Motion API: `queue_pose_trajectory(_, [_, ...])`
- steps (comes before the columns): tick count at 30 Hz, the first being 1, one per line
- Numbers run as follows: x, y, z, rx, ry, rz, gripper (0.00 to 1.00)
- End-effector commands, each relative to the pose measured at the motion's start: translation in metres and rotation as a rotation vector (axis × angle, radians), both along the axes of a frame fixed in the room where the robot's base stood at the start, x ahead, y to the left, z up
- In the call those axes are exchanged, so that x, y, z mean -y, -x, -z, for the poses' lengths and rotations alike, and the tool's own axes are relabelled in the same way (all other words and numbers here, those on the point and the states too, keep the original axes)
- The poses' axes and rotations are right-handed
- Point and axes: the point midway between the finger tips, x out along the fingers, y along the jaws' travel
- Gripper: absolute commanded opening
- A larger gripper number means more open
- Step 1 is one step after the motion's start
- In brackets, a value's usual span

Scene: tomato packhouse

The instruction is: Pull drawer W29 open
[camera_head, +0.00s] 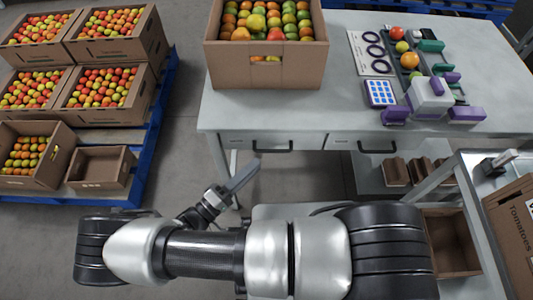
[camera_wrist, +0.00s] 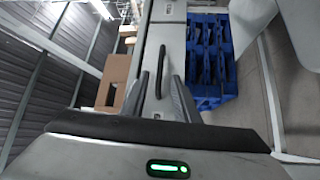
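Two drawer fronts sit under the table top in the head view. The left drawer (camera_head: 268,140) has a dark bar handle (camera_head: 287,150), and the right drawer (camera_head: 355,141) has another (camera_head: 376,150). Their small labels are too small to read, so I cannot tell which is W29. Both look closed. My gripper (camera_head: 250,168) is near the left drawer, below and left of its handle. In the wrist view my gripper (camera_wrist: 158,92) is open, with one finger on each side of a drawer's dark handle (camera_wrist: 160,72). The handle appears beyond the fingertips; contact is not visible.
Tomato boxes stand on a blue pallet (camera_head: 150,150) at left. A cart (camera_head: 470,205) with a cardboard box stands at right. Floor between is clear.

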Motion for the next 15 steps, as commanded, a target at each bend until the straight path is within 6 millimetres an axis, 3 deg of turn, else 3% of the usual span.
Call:
queue_pose_trajectory(6, [0.031, -0.027, -0.006, 0.001, 0.002, 0.003, 0.28])
queue_pose_trajectory(15, [0.047, -0.043, -0.009, -0.001, -0.001, 0.001, 0.28])
